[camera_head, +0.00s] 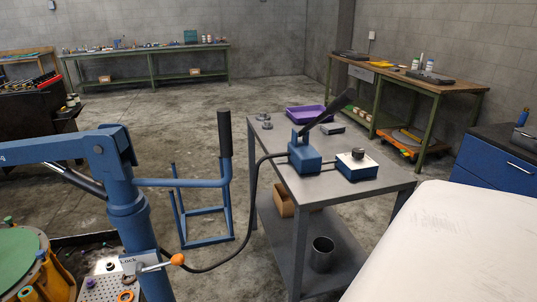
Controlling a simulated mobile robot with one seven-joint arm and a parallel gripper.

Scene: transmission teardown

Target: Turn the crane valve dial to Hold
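The blue crane (125,190) stands at the left, with its boom reaching out of the left edge. A dark hose runs from its lower part to a blue pump block (304,158) with a raised black-gripped handle, on the grey metal table. Right of the pump, joined by a short rod, is a small blue box (357,172) with a white top. A dark round knob (358,153) sits on it and looks like the valve dial; its setting and markings are too small to read. My gripper is not in view.
A lever with an orange knob (177,259) and a "Lock" plate is on the crane post. The grey table (375,185) also holds a purple tray (305,113). A large pale surface fills the lower right. Open floor lies behind.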

